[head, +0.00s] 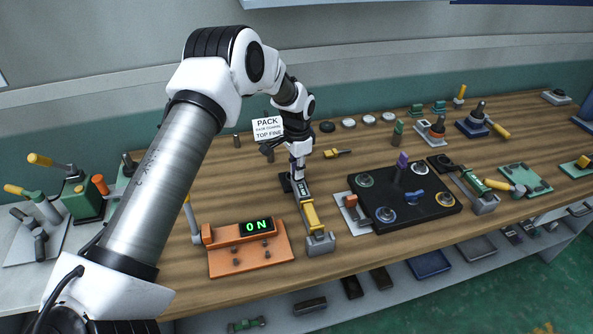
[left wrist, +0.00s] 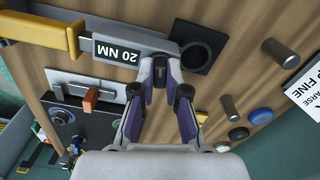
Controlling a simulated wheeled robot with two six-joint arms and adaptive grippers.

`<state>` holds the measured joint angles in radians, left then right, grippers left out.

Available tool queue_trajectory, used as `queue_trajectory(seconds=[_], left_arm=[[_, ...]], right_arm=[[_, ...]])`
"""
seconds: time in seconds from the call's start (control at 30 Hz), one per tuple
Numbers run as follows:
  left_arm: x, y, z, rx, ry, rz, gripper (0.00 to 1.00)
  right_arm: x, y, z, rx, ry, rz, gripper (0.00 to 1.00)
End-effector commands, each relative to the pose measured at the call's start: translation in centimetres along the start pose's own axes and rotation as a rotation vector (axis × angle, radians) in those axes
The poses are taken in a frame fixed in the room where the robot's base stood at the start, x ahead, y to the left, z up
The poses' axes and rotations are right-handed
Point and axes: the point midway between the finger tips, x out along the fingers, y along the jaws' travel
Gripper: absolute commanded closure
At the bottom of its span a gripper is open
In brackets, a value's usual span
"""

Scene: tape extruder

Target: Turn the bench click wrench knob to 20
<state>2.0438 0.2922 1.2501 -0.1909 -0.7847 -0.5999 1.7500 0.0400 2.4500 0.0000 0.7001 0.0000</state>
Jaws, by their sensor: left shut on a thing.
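The bench click wrench (head: 309,213) lies on the wooden bench, its yellow handle toward the front edge and its black base at the back. In the left wrist view, its label (left wrist: 121,53) reads 20 NM, upside down, beside the yellow grip (left wrist: 72,38). My left gripper (head: 297,172) comes down over the back end of the wrench. In the left wrist view, the gripper (left wrist: 160,75) is shut on the knob at the wrench's end, next to a dark square plate with a round socket (left wrist: 196,56). The fingers hide most of the knob. My right gripper is not in view.
An orange box (head: 250,260) with a green ON display stands left of the wrench. A black plate with several dials (head: 405,212) is close on its right. Wood is clear between the orange box and wrench.

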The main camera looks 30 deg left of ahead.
Motion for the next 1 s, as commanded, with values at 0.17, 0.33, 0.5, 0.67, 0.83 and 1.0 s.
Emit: queue_trajectory(seconds=[0.17, 0.33, 0.5, 0.67, 0.83, 1.0], left_arm=[[0.18, 0.07, -0.03, 0.044, 0.001, 0.001, 1.0], [0.18, 0.09, -0.03, 0.058, 0.0, 0.001, 1.0], [0.19, 0.11, -0.02, 0.059, 0.0, 0.001, 1.0], [0.2, 0.12, -0.02, 0.058, 0.0, 0.002, 0.8], [0.18, 0.09, 0.0, 0.058, -0.001, 0.001, 0.61], [0.11, 0.06, 0.0, 0.058, 0.0, 0.001, 0.61]], right_arm=[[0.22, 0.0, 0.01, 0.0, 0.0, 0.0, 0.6], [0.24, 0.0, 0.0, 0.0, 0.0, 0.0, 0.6], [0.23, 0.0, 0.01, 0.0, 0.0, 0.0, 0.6], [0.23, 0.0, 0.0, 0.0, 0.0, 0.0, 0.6], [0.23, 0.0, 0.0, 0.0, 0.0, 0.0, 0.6], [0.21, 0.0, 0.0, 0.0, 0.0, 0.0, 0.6]])
